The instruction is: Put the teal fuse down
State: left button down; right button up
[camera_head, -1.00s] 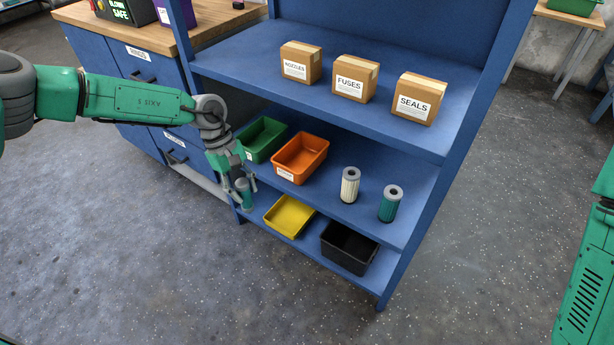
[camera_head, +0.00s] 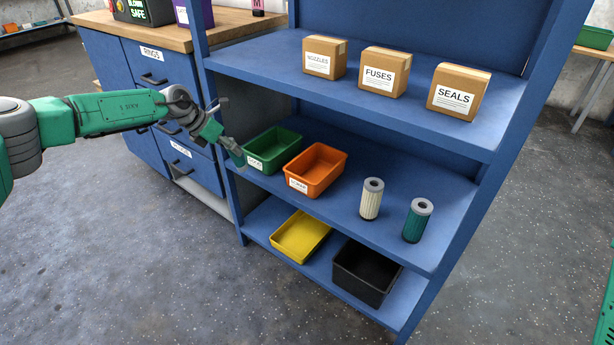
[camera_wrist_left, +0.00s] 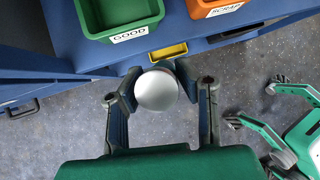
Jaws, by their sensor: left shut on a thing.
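The gripper is in front of the middle shelf's left end, beside the green bin (camera_head: 272,146) labelled GOOD. That bin also shows just beyond the fingers in the wrist view (camera_wrist_left: 124,14). A teal cylinder with a grey top (camera_head: 416,222) stands upright on the middle shelf. My right gripper (camera_wrist_left: 252,105) shows in the wrist view, fingers spread and empty.
An orange bin (camera_head: 316,172) labelled SCRAP and a cream cylinder (camera_head: 370,200) share the middle shelf (camera_head: 345,230). A yellow tray (camera_head: 301,236) and a black bin (camera_head: 366,273) are below. Boxes labelled NOZZLES, FUSES (camera_head: 384,74) and SEALS stand above. A cabinet (camera_head: 110,75) stands left.

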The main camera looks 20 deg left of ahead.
pick_arm(q)
jog(key=w+d+b, duration=0.1)
jog(key=w+d, duration=0.2)
jog(key=d, duration=0.6)
jog(key=w+d+b, duration=0.1)
jog(key=w+d, duration=0.1)
jog(key=d, duration=0.6)
jog(key=f+b, duration=0.1)
jog(key=d+f+b, duration=0.1)
jog(key=f, duration=0.3)
jog(key=shift+w+d+f+b, duration=0.25)
jog(key=shift+w+d+b, duration=0.1)
jog(key=shift+b, duration=0.05)
jog(key=shift+w+d+m+g+y, duration=0.2)
jog(key=shift+d+m+g+y, duration=0.15)
jog(key=shift+y, duration=0.45)
jog(key=shift+d+r+g+y+b, duration=0.15)
jog(key=shift+d+g+y+b, duration=0.1)
jog(key=shift+y+b, duration=0.55)
jog(key=shift+s+a+f, duration=0.1)
jog(key=shift+a+f, duration=0.1)
jog(key=shift+f, duration=0.5)
jog(key=shift+a+f, duration=0.1)
jog(key=shift+f, duration=0.1)
jog(key=shift+a, duration=0.15)
pick_arm(e)
notch_tip(320, 180, down, 8)
jog(key=shift+r, duration=0.2)
